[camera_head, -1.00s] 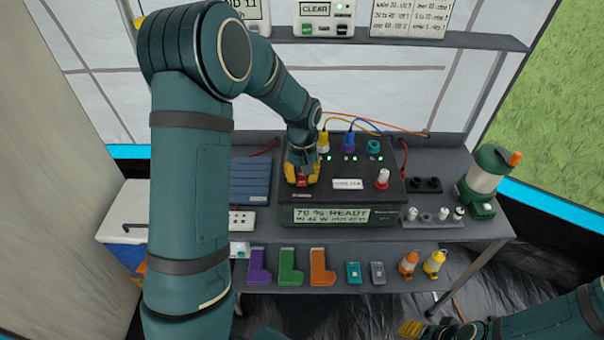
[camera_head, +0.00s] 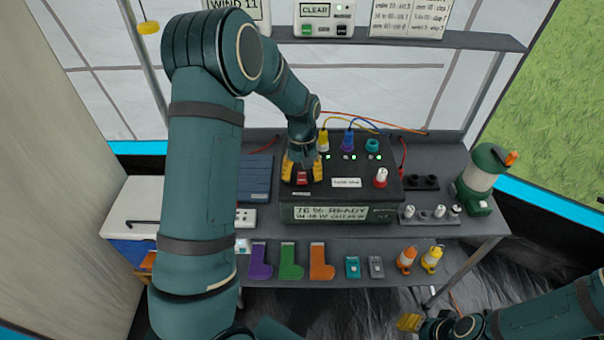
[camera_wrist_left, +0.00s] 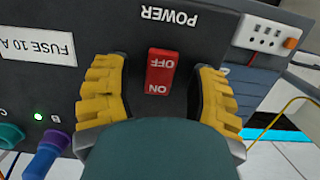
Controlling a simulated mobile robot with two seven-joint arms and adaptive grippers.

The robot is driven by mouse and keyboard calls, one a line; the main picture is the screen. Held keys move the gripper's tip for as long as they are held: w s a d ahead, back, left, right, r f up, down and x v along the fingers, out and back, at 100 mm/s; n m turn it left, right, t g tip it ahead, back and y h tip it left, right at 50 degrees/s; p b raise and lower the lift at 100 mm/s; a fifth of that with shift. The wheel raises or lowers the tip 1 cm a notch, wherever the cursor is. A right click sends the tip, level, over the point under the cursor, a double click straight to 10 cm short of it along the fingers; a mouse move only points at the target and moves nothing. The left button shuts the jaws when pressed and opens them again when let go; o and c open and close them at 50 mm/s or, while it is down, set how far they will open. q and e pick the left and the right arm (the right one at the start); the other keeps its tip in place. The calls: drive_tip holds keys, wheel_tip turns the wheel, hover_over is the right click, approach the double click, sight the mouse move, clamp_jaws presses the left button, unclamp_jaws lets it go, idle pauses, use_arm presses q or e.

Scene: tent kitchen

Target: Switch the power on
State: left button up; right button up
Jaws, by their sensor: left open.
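The black power box (camera_head: 340,198) stands on the grey bench, its front display reading 76 % READY. On its top is a red rocker switch (camera_wrist_left: 162,71) marked ON and OFF, under the word POWER in the left wrist view. In the head view the red switch (camera_head: 302,178) shows between the fingers. My left gripper (camera_head: 302,172) is open over the switch, its yellow fingers (camera_wrist_left: 160,95) on either side and apart from it. Which way the rocker is tipped I cannot tell. My right gripper (camera_head: 410,322) is at the lower right, clear of the bench; its jaw opening is unclear.
Yellow, blue and teal plugs (camera_head: 347,142) with cables stand at the box's back. A red-and-white knob (camera_head: 381,177) is on its right. A green lantern (camera_head: 482,180) stands at the bench's right end. A lower shelf holds coloured boot-shaped pieces (camera_head: 291,262).

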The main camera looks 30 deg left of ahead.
sight(302, 172)
use_arm(q)
wheel_tip(302, 172, up, 12)
drive_tip(key=w, duration=0.1)
drive_tip(key=shift+w+a, duration=0.25)
drive_tip(key=shift+a, duration=0.2)
drive_tip(key=shift+f, duration=0.1)
idle(0.3)
